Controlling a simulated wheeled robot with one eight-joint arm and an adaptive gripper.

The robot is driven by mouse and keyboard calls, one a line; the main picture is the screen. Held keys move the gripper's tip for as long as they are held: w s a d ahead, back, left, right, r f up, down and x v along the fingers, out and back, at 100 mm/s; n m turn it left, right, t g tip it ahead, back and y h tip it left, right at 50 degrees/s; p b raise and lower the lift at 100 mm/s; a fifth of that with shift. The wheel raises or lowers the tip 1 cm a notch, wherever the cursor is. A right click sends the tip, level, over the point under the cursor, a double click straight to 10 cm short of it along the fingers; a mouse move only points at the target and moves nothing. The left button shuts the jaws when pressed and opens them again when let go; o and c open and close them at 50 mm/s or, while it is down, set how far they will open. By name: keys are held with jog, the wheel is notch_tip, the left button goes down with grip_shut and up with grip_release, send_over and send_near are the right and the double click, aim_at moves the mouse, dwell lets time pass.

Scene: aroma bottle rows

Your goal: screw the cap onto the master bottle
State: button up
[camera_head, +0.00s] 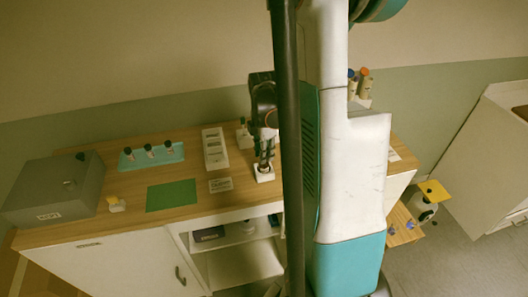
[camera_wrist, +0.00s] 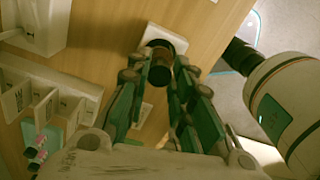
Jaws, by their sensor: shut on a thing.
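My gripper (camera_head: 264,163) points down over a small white square base (camera_head: 264,175) near the table's right front. In the wrist view, my gripper (camera_wrist: 161,72) is shut on a small dark, round thing, which I take to be the cap (camera_wrist: 159,48). A brown, amber-like band shows beside it between the fingertips, likely part of the master bottle (camera_wrist: 162,76). They are in line above the white base (camera_wrist: 165,38). The fingers hide most of both, so I cannot tell whether the cap is seated or how the threads meet.
A teal rack (camera_head: 151,156) holds several dark-capped bottles. A green mat (camera_head: 171,195), a white slotted tray (camera_head: 214,148) and a label card (camera_head: 220,185) lie left of my gripper. A grey box (camera_head: 55,187) stands far left. My arm hides part of the table's right side.

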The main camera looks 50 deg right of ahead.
jog(key=shift+f+b, duration=0.65)
jog(key=shift+b, duration=0.15)
dwell(0.6)
dwell(0.4)
jog(key=o, duration=0.7)
jog(key=shift+o, duration=0.2)
jog(key=shift+r+p, duration=2.3)
jog(key=shift+r, duration=1.25)
